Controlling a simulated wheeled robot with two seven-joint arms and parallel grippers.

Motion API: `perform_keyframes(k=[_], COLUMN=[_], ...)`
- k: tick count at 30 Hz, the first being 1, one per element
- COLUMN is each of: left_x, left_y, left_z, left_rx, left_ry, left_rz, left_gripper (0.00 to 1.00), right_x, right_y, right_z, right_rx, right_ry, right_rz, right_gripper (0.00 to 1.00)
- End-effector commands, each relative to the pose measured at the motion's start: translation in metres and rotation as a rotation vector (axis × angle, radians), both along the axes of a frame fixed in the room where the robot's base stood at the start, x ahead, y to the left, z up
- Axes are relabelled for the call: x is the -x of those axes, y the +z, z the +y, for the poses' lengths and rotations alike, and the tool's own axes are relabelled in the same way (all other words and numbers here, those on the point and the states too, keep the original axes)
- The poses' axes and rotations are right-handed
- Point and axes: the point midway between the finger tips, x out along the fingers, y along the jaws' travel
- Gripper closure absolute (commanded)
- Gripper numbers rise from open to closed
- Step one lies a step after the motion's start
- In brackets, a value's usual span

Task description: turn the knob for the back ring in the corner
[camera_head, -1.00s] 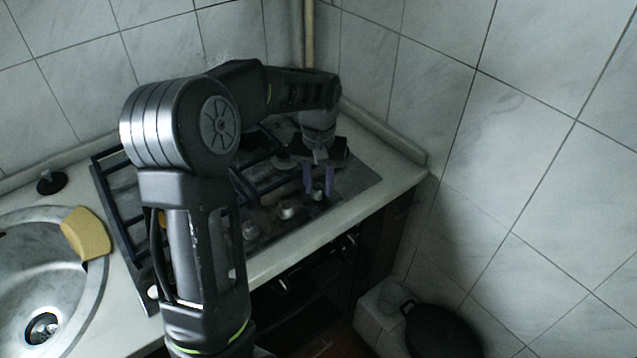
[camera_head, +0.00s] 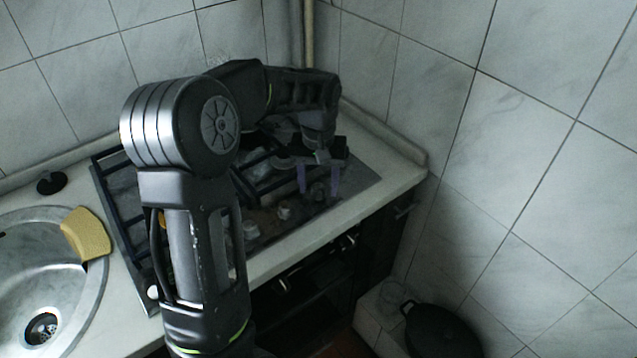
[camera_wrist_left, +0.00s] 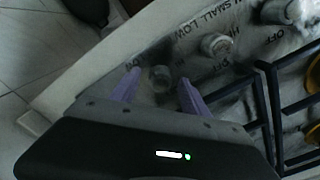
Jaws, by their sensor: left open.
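The cooktop (camera_head: 362,186) is set in the counter, with several pale knobs along its front right side. My left gripper (camera_head: 318,182) is over its right end, open, with purple fingers pointing down. One knob (camera_head: 318,191) shows between the fingertips; in the left wrist view this knob (camera_wrist_left: 160,78) is also between the fingers (camera_wrist_left: 155,90), with a gap visible on each side. A second knob (camera_head: 285,211) and a third (camera_head: 250,230) are farther left, outside the fingers. The back corner ring is mostly hidden by my arm. My right gripper is not in view.
Black pan grates (camera_head: 130,211) cover the cooktop's left part. A sink (camera_head: 60,290) with a yellow sponge (camera_head: 86,234) is at the left. Tiled walls meet behind the cooktop. A black pot (camera_head: 440,331) stands low at the right, beyond the counter edge.

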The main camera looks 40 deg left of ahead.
Motion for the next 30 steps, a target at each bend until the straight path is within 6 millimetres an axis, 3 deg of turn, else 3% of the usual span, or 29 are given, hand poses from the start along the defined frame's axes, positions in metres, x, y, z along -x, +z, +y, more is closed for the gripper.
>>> perform_keyframes(k=[8,21,30], left_x=[-0.001,-0.001,0.0], left_y=[0.009,0.072,0.078], left_z=[0.0,0.0,0.0], left_rx=[0.0,0.0,0.0], left_ry=[0.0,-0.001,0.0], left_rz=[-0.002,-0.002,0.001], left_gripper=[0.46,0.46,0.46], right_x=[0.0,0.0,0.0], right_y=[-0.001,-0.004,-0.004], right_z=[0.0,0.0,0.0], right_rx=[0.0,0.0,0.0], right_ry=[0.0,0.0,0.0], right_rz=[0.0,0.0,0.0], right_gripper=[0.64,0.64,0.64])
